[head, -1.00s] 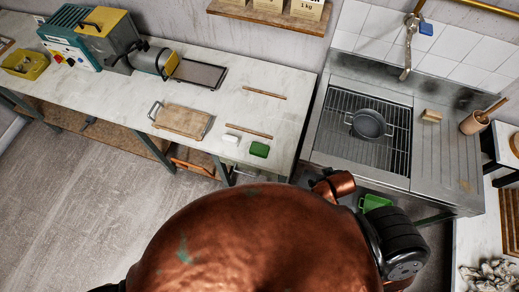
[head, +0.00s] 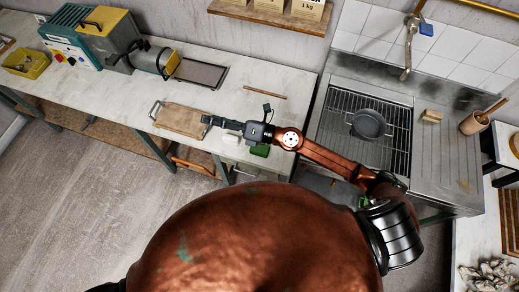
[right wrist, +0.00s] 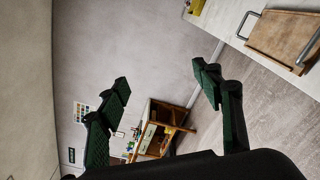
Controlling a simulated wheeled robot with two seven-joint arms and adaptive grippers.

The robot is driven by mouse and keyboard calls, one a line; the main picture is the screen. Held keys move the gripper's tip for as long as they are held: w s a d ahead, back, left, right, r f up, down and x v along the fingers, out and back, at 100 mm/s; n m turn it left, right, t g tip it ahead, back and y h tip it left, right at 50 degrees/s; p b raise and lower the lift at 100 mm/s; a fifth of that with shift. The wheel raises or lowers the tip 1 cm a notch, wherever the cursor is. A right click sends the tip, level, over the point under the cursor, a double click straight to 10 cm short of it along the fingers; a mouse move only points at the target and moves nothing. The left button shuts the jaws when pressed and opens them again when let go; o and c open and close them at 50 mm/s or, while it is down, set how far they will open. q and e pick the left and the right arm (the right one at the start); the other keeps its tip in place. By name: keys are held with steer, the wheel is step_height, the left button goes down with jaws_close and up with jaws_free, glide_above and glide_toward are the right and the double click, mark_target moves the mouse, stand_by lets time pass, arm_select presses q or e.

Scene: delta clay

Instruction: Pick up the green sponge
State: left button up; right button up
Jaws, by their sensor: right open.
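The green sponge (head: 260,151) lies near the front edge of the white worktable in the head view, partly covered by my right arm. A white block (head: 231,139) lies just left of it. My right gripper (head: 208,120) is open and empty. In the head view it appears above the table, left of the sponge, with its tips near the wooden board. In the right wrist view its two green-padded fingers (right wrist: 165,88) are spread apart, with no sponge between them. My left gripper is not in view.
The wooden board (head: 182,120) with metal handles lies left on the worktable (head: 105,85). A wooden stick (head: 264,92) lies behind my arm. A pan (head: 369,124) sits on the sink rack at right. A sponge-like tan block (head: 431,116) is beside it.

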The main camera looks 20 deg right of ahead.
step_height(320, 180, down, 7)
steer(key=s+a+n+g+h, duration=0.1)
steer(key=s+n+g, duration=0.1)
steer(key=n+g, duration=0.25)
steer(key=n+g+h, duration=0.2)
steer(key=n+h, duration=0.5)
steer(key=h, duration=0.3)
glide_above(261, 149)
steer(key=shift+m, duration=0.25)
steer(key=f, duration=1.6)
steer(key=shift+s+d+f, duration=0.1)
steer(key=shift+s+f, duration=0.1)
steer(key=shift+f, duration=0.15)
steer(key=shift+w+f+g, duration=0.15)
steer(key=shift+f, duration=0.45)
steer(key=shift+w+f+g, duration=0.1)
steer(key=shift+w+f, duration=0.05)
steer(key=shift+f, duration=0.45)
steer(key=shift+p+x, duration=0.7)
steer(key=shift+x, duration=1.95)
steer(key=shift+w, duration=0.1)
steer(key=shift+c, duration=0.6)
steer(key=c, duration=0.9)
steer(key=shift+c, duration=0.2)
